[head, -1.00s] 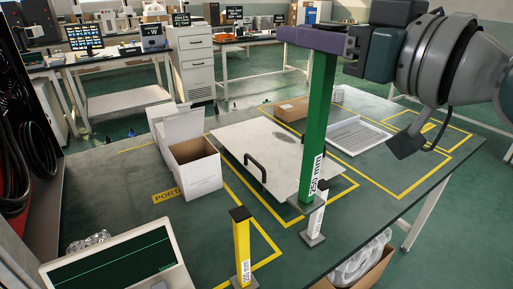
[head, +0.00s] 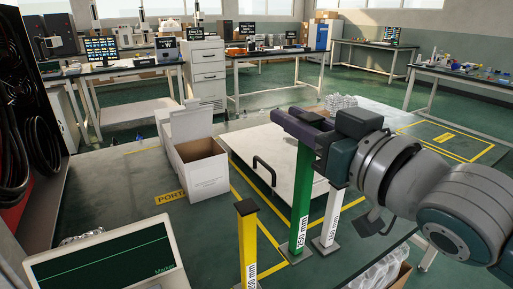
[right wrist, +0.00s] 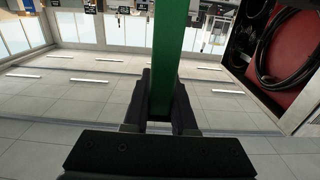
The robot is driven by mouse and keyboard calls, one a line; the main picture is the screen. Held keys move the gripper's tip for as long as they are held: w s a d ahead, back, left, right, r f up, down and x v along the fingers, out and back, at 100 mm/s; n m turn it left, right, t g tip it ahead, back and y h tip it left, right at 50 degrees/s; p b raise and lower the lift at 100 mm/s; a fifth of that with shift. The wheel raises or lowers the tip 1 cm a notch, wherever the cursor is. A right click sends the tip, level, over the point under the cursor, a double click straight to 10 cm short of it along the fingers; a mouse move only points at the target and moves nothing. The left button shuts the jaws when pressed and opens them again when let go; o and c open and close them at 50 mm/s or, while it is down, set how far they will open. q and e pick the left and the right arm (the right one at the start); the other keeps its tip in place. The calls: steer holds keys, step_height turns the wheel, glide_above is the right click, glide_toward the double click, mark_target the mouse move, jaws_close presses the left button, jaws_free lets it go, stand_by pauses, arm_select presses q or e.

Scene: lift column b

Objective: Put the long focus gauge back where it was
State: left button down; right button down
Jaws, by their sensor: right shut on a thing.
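The long focus gauge is a tall green post (head: 302,195) marked 250 mm, upright on a dark square foot. My right gripper (head: 303,127) is shut on its top end. The green post also runs between the two fingers (right wrist: 165,105) in the right wrist view. Its foot is at or very near the table top; I cannot tell whether it touches. A shorter yellow gauge (head: 246,245) stands to its left and nearer. A white gauge (head: 332,215) stands just to its right, partly behind my right arm. My left gripper is not in view.
The green table (head: 110,195) carries an open white box (head: 200,170), a pale board with a black handle (head: 275,155) and yellow floor-style outlines. A monitor (head: 105,265) fills the near left corner.

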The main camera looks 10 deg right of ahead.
mark_target(302, 197)
steer(key=shift+f+b, duration=0.7)
steer(key=shift+f, duration=1.8)
steer(key=c, duration=0.7)
jaws_free()
